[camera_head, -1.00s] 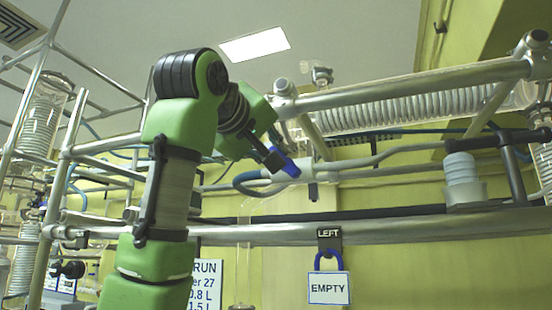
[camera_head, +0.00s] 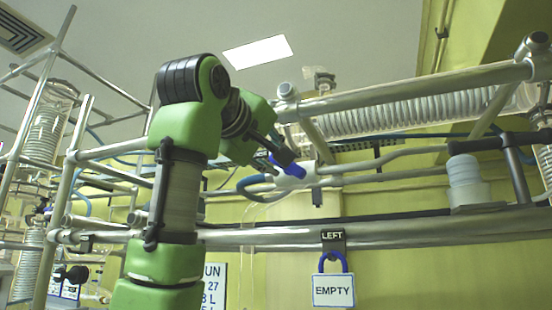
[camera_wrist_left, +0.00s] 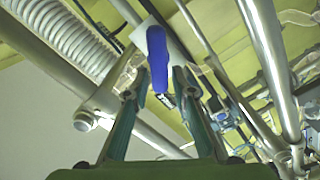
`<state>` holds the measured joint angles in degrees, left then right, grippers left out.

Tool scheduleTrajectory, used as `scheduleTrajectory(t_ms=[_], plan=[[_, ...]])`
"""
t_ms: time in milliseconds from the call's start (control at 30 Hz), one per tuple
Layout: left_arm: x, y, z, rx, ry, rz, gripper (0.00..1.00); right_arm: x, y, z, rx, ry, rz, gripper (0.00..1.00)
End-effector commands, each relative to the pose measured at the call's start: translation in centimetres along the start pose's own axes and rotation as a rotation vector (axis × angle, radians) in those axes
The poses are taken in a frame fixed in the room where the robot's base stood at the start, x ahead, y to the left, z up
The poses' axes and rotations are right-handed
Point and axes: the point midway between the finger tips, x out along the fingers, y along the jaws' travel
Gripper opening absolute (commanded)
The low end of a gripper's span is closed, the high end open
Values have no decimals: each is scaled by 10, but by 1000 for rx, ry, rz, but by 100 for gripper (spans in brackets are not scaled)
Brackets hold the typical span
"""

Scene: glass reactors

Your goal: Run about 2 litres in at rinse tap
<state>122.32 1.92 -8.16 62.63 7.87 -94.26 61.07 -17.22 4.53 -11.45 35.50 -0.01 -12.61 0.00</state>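The tap has a blue handle (camera_head: 288,168) on a white body (camera_head: 296,174), high in front of a metal rail. In the left wrist view the blue handle (camera_wrist_left: 157,58) lies between my fingertips, with the white body (camera_wrist_left: 160,35) behind it. My left gripper (camera_head: 283,157) is right at the handle, coming from the upper left. In the wrist view its fingers (camera_wrist_left: 157,82) are spread, with gaps on both sides of the handle. No vessel level can be read. My right gripper is out of view.
A coiled glass condenser (camera_head: 410,112) lies above right. A partly hidden sign (camera_head: 214,285) is behind my arm. Frames stand at left.

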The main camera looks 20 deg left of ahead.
Motion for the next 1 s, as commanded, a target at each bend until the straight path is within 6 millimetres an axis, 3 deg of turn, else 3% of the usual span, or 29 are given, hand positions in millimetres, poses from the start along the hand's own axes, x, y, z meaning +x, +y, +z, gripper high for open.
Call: scheduleTrajectory(t_ms=[467,1000], plan=[[-9,1,0,1,0,2,32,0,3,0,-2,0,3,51],[-110,0,0,0,1,3,32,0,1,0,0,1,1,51]])
